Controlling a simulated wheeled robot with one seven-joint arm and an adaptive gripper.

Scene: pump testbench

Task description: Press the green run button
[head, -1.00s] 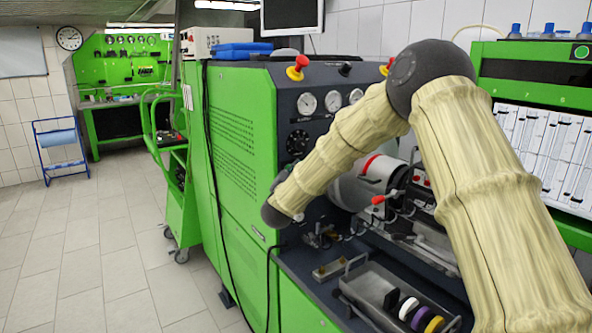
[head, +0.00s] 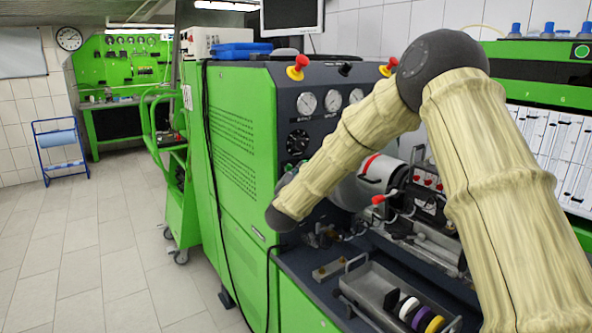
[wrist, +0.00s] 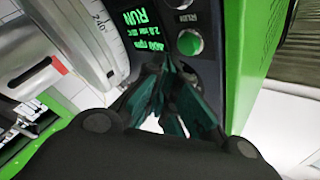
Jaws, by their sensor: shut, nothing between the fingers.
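The round green button (wrist: 190,42) sits in a pale ring on a dark panel in the wrist view, near the top centre. A display (wrist: 143,35) beside it, on its left, shows green text with the word RUN. My gripper (wrist: 168,68) is shut and empty. Its dark teal fingers point up the picture at the panel, with the tips just below and slightly left of the button. I cannot tell whether they touch the panel. In the head view, my arm hides the button and most of the gripper.
The green test bench (head: 240,140) stands ahead, with gauges and red knobs (head: 298,66) on its top. A tray (head: 372,305) with coloured rings lies at the front right. A graduated dial (wrist: 85,35) is left of the display.

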